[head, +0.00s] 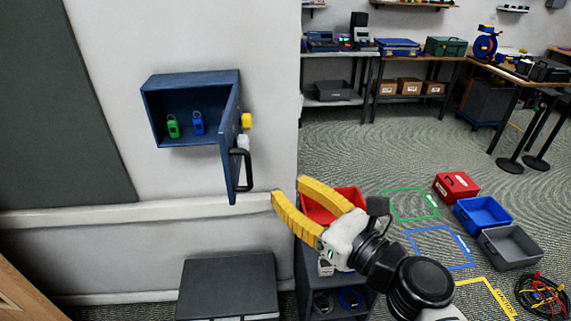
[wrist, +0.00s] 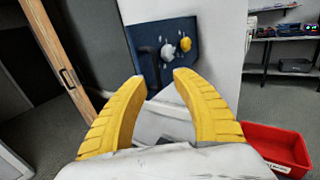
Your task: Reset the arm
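My gripper (head: 288,202) has yellow fingers spread apart with nothing between them. It is in front of and below the open door of a blue wall cabinet, apart from the door in the head view. The fingers also show open in the wrist view (wrist: 157,82). My arm reaches in from the lower right of the head view. The cabinet (head: 190,82) holds a green padlock (head: 173,127) and a blue padlock (head: 198,124). Its door (head: 231,140) stands open toward me, with a black handle (head: 241,168), a yellow knob (head: 246,121) and a whitish knob (head: 243,142).
A red bin (head: 335,203) sits on a dark shelf unit just behind my gripper. A dark low cabinet (head: 228,288) stands below the wall cabinet. Red, blue and grey boxes, coloured floor outlines and a cable bundle (head: 541,296) lie at right. The floor beyond is mostly clear.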

